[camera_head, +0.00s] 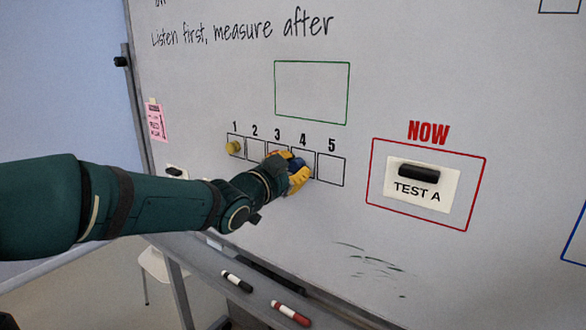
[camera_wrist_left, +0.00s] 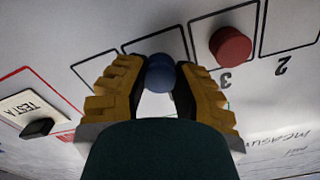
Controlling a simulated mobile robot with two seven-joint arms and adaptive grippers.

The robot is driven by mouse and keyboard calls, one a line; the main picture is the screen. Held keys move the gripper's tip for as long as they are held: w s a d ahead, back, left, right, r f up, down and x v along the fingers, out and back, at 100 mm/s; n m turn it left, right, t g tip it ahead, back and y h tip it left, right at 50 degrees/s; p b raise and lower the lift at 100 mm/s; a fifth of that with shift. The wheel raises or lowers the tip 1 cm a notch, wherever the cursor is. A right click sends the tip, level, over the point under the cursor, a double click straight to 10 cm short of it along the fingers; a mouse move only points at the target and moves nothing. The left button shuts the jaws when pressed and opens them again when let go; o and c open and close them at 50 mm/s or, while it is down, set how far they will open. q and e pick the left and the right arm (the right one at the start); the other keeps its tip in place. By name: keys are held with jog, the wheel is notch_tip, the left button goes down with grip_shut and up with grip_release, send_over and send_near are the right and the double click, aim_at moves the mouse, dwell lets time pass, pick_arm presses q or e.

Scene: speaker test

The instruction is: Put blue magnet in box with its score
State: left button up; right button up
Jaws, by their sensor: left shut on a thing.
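The blue magnet (camera_head: 297,162) is between the yellow fingers of my left gripper (camera_head: 289,172), at the numbered score boxes on the whiteboard. In the left wrist view the fingers (camera_wrist_left: 160,88) are shut on the blue magnet (camera_wrist_left: 160,70), which appears over the number edge of box 4 (camera_wrist_left: 152,46). I cannot tell whether it touches the board. A yellow magnet (camera_head: 234,147) sits in box 1. A red magnet (camera_wrist_left: 231,46) sits in box 3 and is hidden behind my gripper in the head view. Box 5 (camera_head: 330,169) is empty.
A red frame marked NOW (camera_head: 428,132) at the right holds a TEST A card (camera_head: 418,194) under a black magnet (camera_head: 419,173). An empty green frame (camera_head: 312,92) is above the boxes. Black (camera_head: 237,282) and red (camera_head: 291,313) markers lie on the ledge below.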

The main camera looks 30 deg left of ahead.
pick_arm(q)
jog(key=shift+w, duration=0.55)
dwell(0.4)
jog(key=o, duration=1.5)
jog(key=shift+c, duration=0.2)
jog(key=shift+s, duration=0.2)
jog(key=shift+s+a, duration=0.1)
jog(key=shift+s, duration=1.4)
jog(key=s, duration=0.3)
jog(key=shift+s+a, duration=0.1)
jog(key=shift+s, duration=0.25)
